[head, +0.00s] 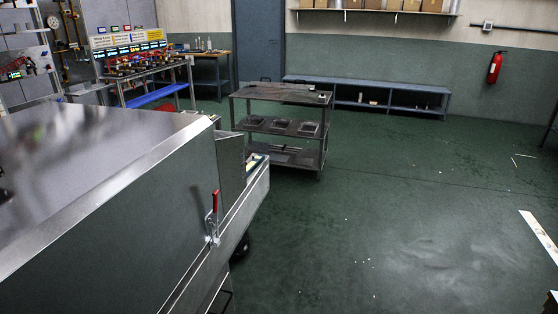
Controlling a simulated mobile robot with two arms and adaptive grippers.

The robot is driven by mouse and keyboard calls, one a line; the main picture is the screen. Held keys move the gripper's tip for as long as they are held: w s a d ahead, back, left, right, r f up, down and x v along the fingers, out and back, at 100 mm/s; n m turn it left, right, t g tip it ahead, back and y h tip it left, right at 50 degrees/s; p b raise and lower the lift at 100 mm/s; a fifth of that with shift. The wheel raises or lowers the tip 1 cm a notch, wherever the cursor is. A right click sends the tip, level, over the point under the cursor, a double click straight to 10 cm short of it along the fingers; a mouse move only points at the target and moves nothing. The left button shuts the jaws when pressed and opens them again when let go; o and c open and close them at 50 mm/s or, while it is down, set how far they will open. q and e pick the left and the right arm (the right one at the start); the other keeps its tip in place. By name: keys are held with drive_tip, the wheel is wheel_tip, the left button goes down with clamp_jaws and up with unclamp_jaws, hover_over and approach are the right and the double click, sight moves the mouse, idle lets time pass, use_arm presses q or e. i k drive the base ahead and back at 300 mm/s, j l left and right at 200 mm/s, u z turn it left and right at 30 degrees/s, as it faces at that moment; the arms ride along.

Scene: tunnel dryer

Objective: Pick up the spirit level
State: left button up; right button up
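I cannot make out a spirit level for certain in the head view. A dark three-tier cart (282,130) stands in the middle distance, with several dark trays on its middle shelf and small items on top, too small to identify. A yellowish-edged item (255,161) shows at the far end of the dryer, partly hidden by its metal panel. Neither of my grippers is in the view.
The large steel dryer (120,215) with a red-handled latch (214,203) fills the left foreground. A low blue-grey bench (365,92) runs along the back wall. A workstation with lit displays (128,50) stands back left. The green floor (400,200) is mostly clear, with small scraps.

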sight(253, 166)
drive_tip(key=i+l+z, duration=0.2)
drive_tip(key=i, duration=0.3)
drive_tip(key=i+l+z, duration=0.15)
drive_tip(key=i+l, duration=0.15)
drive_tip(key=i, duration=0.25)
drive_tip(key=i+l+z, duration=0.2)
drive_tip(key=i, duration=0.3)
drive_tip(key=i+u, duration=0.4)
drive_tip(key=i+l+u, duration=0.15)
drive_tip(key=i+u, duration=0.15)
drive_tip(key=u, duration=0.15)
drive_tip(key=i+l+u, duration=0.25)
drive_tip(key=u, duration=0.15)
